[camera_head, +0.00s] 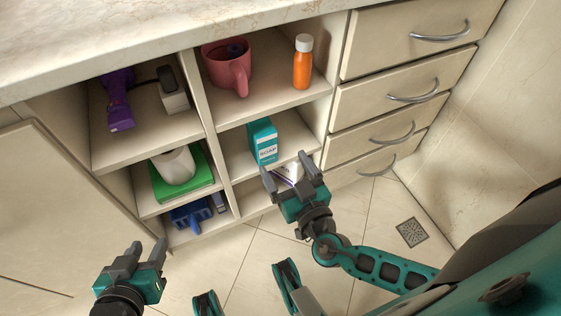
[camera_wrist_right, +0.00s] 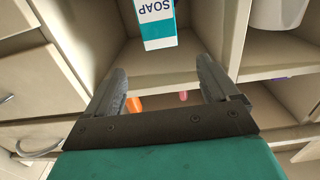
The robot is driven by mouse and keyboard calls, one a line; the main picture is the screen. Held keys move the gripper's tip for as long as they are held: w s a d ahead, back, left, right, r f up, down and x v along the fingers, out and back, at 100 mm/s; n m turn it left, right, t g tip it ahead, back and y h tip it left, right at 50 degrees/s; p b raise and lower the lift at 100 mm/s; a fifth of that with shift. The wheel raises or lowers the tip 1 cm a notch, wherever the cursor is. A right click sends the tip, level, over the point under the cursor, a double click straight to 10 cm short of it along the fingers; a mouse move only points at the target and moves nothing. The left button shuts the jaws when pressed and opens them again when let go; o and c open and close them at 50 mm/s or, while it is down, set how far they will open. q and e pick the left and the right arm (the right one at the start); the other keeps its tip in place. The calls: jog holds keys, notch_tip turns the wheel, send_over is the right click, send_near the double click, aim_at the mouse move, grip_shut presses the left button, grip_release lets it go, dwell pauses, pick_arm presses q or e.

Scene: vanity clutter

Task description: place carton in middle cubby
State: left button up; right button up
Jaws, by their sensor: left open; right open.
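A teal and white carton (camera_head: 263,142) marked SOAP stands in the middle cubby of the right column. It also shows upside down in the right wrist view (camera_wrist_right: 156,22), beyond the fingertips. My right gripper (camera_head: 289,174) is open and empty, in front of the shelf unit just below and to the right of the carton. The carton is apart from its fingers in the right wrist view (camera_wrist_right: 162,75). My left gripper (camera_head: 145,252) is open and empty, low at the left, away from the shelves.
The top right cubby holds a pink mug (camera_head: 228,66) and an orange bottle (camera_head: 302,64). The left column holds a purple item (camera_head: 118,100), a green box (camera_head: 181,180) and a blue item (camera_head: 191,214). A white item (camera_head: 291,171) is partly hidden behind my right gripper. Drawers (camera_head: 400,92) stand at right.

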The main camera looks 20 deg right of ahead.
pick_arm(q)
jog(key=shift+d+r, duration=0.1)
pick_arm(e)
jog(key=s+a+n+g+y, duration=0.2)
jog(key=s+g, duration=0.4)
jog(key=g, duration=0.1)
jog(key=shift+a+f+y, duration=0.15)
jog(key=shift+a+y, duration=0.2)
jog(key=shift+y, duration=0.05)
pick_arm(q)
jog(key=s+a+r+y+p, duration=0.1)
jog(key=s+a+r+p, duration=0.1)
jog(key=r+p, duration=1)
jog(key=shift+a+r+p, duration=0.3)
jog(key=shift+a+p, duration=0.5)
jog(key=shift+p, duration=2.35)
pick_arm(e)
jog(key=s+d+r+h, duration=0.1)
jog(key=s+d+r, duration=0.1)
jog(key=r, duration=1)
jog(key=shift+d+r, duration=0.35)
jog(key=shift+d, duration=0.4)
